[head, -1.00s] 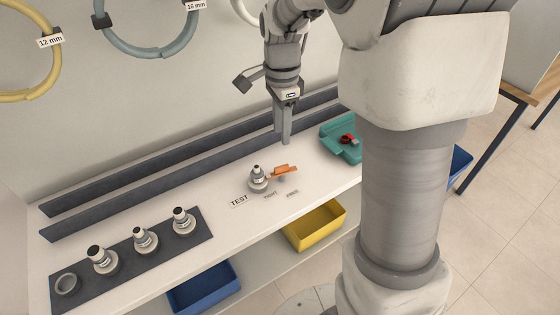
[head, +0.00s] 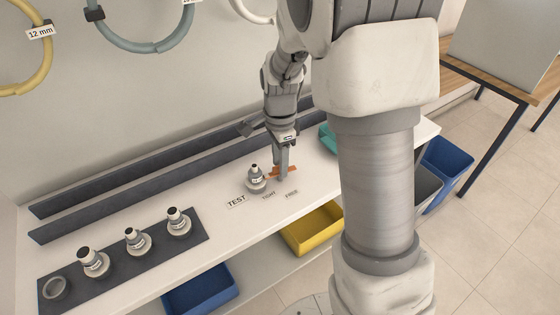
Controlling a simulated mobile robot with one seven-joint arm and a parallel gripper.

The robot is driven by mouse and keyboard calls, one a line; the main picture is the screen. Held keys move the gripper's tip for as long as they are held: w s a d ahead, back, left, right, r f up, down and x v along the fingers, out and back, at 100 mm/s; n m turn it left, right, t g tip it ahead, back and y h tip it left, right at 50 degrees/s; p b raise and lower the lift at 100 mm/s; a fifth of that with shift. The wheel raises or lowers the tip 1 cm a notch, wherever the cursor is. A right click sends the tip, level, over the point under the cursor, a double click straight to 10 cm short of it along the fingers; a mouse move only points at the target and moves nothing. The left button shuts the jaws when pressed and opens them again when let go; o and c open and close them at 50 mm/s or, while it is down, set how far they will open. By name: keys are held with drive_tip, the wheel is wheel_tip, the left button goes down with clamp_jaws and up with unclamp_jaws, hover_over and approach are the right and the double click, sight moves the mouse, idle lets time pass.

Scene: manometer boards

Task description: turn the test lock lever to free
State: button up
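The orange test lock lever (head: 275,174) sticks out to the right from the base of a small grey and white fitting (head: 255,178) on the white bench. The "TEST" label (head: 236,201) lies in front of the fitting, with the "TIGHT" label (head: 268,195) and the "FREE" label (head: 292,194) to its right. My gripper (head: 283,176) points down at the lever, and its fingers hide part of it. Orange shows on both sides of the fingers. I cannot tell whether they are closed on the lever or touching it.
Several similar fittings and an empty ring stand on a dark mat (head: 200,239) at the left. A teal tray (head: 327,138) sits behind my arm at the right. A yellow bin (head: 312,230) and a blue bin (head: 203,289) are below the bench top. Dark rails (head: 150,187) run along the back.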

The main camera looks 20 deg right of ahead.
clamp_jaws()
drive_tip(key=shift+n, duration=0.4)
drive_tip(key=n+p, duration=0.1)
drive_tip(key=n, duration=0.2)
drive_tip(key=shift+r, duration=0.1)
drive_tip(key=n+p, duration=0.1)
drive_tip(key=n, duration=0.2)
drive_tip(key=shift+n, duration=0.3)
drive_tip(key=n+p, duration=0.1)
drive_tip(key=n, duration=0.5)
drive_tip(key=shift+p, duration=0.35)
drive_tip(key=n+p, duration=0.1)
drive_tip(key=n, duration=0.5)
drive_tip(key=shift+n, duration=0.3)
